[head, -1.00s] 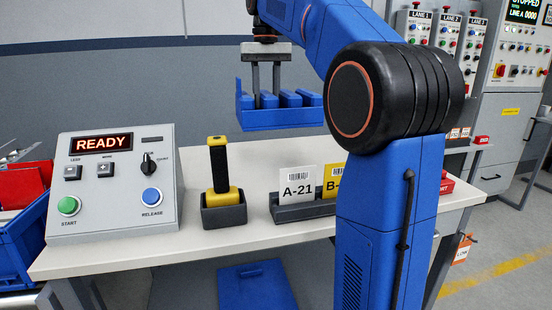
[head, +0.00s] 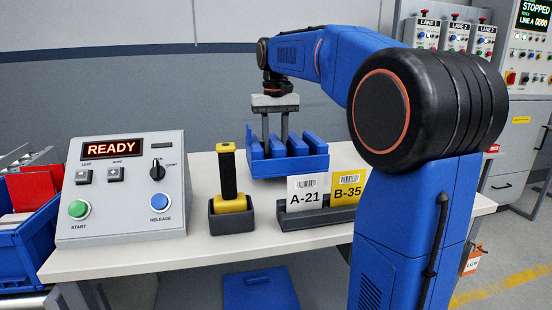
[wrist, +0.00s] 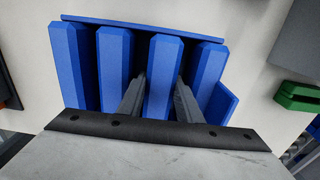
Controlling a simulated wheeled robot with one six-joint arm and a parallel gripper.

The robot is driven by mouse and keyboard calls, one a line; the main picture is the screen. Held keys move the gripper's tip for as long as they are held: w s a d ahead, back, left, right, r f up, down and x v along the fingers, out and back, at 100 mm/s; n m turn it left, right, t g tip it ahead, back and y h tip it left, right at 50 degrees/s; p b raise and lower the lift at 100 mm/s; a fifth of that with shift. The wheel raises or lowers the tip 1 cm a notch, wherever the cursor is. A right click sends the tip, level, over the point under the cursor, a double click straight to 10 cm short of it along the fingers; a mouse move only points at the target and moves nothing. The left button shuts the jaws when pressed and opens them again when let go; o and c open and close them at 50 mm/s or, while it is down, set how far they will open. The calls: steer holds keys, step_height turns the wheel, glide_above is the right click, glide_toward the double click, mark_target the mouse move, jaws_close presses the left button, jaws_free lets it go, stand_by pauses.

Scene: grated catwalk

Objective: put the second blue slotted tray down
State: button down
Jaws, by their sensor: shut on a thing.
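The blue slotted tray (head: 290,166) is at the back of the white tabletop, behind the A-21 and B-35 cards. It has several upright blue ribs and looks about level. My gripper (head: 275,142) points straight down into it from above. Its fingers are shut on one of the middle ribs; the same grip shows in the wrist view (wrist: 158,82), with the tray (wrist: 150,28) filling the upper middle. I cannot tell whether the tray's underside touches the tabletop. Only one slotted tray is clearly in view.
A READY control box (head: 125,190) and a black-and-yellow handled tool (head: 231,195) in a grey holder stand left on the table (head: 200,250). The card stand (head: 315,220) is just in front of the tray. A blue bin (head: 20,245) stands far left.

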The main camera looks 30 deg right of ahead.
mark_target(275, 140)
steer(key=shift+f, duration=2.15)
steer(key=shift+f, duration=0.1)
steer(key=c, duration=1.3)
jaws_free()
step_height(275, 140, up, 12)
steer(key=shift+r, duration=0.15)
